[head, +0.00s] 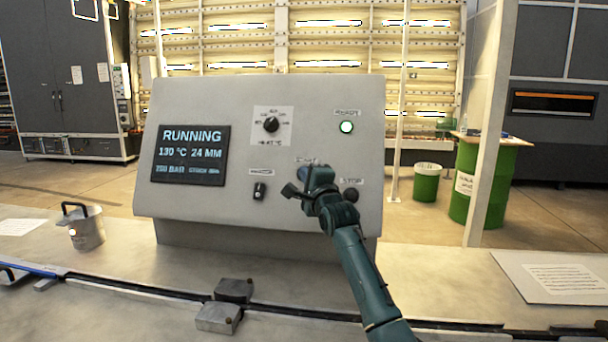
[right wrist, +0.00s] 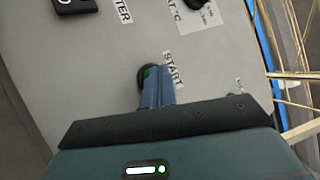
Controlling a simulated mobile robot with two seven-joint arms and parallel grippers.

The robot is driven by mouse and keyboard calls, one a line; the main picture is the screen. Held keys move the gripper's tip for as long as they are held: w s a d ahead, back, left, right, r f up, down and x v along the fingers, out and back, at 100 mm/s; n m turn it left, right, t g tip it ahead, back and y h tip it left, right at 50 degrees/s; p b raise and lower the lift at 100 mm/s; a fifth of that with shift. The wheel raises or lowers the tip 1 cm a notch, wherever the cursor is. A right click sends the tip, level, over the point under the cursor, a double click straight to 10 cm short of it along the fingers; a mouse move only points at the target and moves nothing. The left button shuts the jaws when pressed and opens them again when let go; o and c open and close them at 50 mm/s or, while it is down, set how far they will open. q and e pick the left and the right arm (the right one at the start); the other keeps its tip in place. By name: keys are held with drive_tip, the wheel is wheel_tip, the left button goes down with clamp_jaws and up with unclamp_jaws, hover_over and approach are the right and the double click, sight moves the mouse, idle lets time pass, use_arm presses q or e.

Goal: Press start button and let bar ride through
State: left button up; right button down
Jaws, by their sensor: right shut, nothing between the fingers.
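The grey control panel (head: 235,105) stands in the middle of the head view. Its screen (head: 190,155) reads "RUNNING, 130 °C, 24 MM", with smaller text below. A blue bar (head: 30,268) lies in the dark track (head: 150,287) at the lower left. My left gripper is not in view.
A stop button (head: 351,194) sits right of my gripper, with a rocker switch (head: 260,190) and a dial (head: 271,124) on the panel. A lidded metal pot (head: 87,232) stands at left. Metal blocks (head: 219,318) sit at the track; a sign plate (head: 555,278) lies at right.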

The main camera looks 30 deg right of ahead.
drive_tip(key=shift+s+a+r+p, duration=0.3)
drive_tip(key=shift+s+a+p, duration=0.15)
drive_tip(key=shift+s+p, duration=0.3)
drive_tip(key=shift+w, duration=0.1)
